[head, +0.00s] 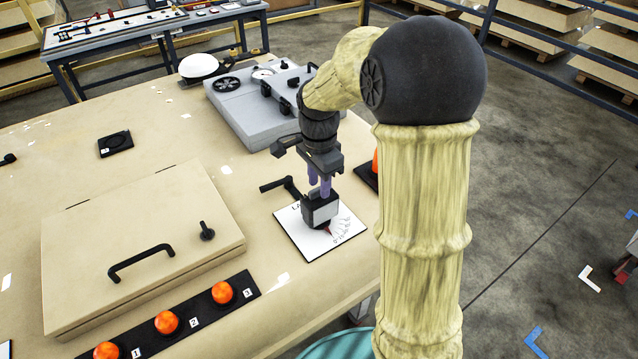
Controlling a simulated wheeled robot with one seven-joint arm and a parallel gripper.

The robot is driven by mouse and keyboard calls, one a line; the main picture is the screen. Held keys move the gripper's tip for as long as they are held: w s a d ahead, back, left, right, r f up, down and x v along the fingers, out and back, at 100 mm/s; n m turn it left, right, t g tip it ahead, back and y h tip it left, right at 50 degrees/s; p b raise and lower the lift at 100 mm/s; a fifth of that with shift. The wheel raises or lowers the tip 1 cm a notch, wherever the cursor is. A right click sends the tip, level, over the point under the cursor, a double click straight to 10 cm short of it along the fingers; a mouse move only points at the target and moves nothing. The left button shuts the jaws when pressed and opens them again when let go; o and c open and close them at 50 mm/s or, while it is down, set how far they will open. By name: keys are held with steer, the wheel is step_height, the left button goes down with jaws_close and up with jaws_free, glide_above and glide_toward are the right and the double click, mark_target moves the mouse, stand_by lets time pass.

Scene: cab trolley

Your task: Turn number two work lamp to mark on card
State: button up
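A white card (291,232) with partly hidden lettering and a printed fan of marks lies near the table's right edge. A dark knob block (319,211) with a pale front face and a small red pointer stands on it, the pointer toward the marks. My gripper (319,188) points down at the block, its purple fingers at the block's top; I cannot tell whether they grip it. Orange lamp two (166,322), labelled 2, sits on a black strip between lamp one (107,351) and lamp three (222,292); all three look orange.
A black lever handle (283,186) stands right behind the card. A grey box (247,112) with a gauge and handles is further back. A beige lid (140,245) with a black handle fills the left front. An orange object (375,162) is partly hidden behind my arm.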

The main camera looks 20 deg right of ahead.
steer(key=shift+f, duration=0.6)
steer(key=shift+c, duration=0.2)
jaws_close()
steer(key=shift+n+p, duration=0.6)
steer(key=shift+n, duration=0.9)
steer(key=shift+o, duration=0.2)
jaws_free()
